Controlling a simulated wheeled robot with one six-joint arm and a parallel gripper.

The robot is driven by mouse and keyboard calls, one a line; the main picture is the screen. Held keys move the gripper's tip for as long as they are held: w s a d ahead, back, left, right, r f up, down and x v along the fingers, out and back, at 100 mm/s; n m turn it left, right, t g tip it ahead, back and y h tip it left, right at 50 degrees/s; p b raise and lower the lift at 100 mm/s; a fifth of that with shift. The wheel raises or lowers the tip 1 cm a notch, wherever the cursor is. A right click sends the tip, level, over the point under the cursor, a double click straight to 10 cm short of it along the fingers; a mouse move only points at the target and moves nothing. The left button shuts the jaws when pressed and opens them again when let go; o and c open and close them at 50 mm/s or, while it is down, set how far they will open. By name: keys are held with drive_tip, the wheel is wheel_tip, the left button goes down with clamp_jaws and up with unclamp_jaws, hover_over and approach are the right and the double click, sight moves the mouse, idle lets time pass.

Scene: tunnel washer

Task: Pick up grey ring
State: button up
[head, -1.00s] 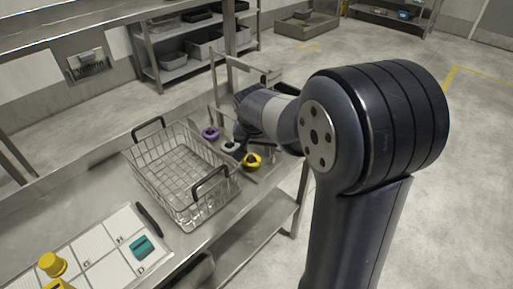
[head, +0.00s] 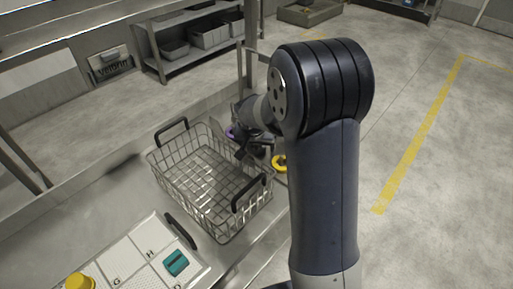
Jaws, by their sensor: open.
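My gripper (head: 244,151) is open and reaches down just beyond the far right side of the wire basket. It is between a purple ring (head: 230,132), mostly hidden behind it, and a yellow ring (head: 279,162) to its right. The grey ring cannot be made out; the spot between the purple and yellow rings is covered by my gripper and wrist. I cannot tell whether the fingers are around the ring or above it.
The wire basket (head: 218,228) with black handles stands on the steel table (head: 95,205). In front lies a white lettered board (head: 128,257) with a teal block (head: 176,262) and a yellow piece (head: 79,281). A shelf with grey bins (head: 208,36) stands behind.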

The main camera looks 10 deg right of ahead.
drive_tip(key=shift+c, duration=0.4)
drive_tip(key=c, duration=1)
drive_tip(key=shift+r, duration=0.1)
wheel_tip(320, 180, up, 18)
drive_tip(key=p, duration=0.1)
